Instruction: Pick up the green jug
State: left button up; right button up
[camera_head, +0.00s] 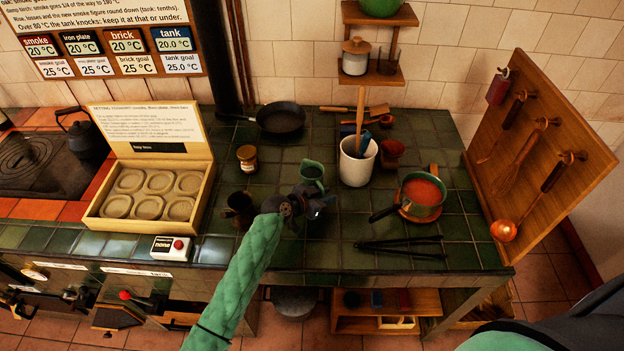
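A small green jug (312,169) stands upright on the green tiled worktop (345,240), near the middle of the view. My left arm, in a green quilted sleeve, reaches up from the bottom. Its dark gripper (308,203) is just in front of the jug, on the near side, and overlaps its lower part in the picture. The gripper's fingers blend into the dark tiles, so I cannot tell whether they are open or touch the jug. My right gripper is out of view.
A dark mug (238,209) stands left of the gripper. A white utensil crock (357,163) is right of the jug. A small jar (247,158), a black pan (281,118), a green saucepan (423,192) and black tongs (400,246) lie around. A tray of round moulds (106,226) is left.

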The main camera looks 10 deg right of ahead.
pick_arm(q)
jog(key=shift+w+d+f, duration=0.1)
jog(key=shift+d+f, duration=0.05)
jog(key=shift+d, duration=0.05)
grip_shut()
dwell(1.4)
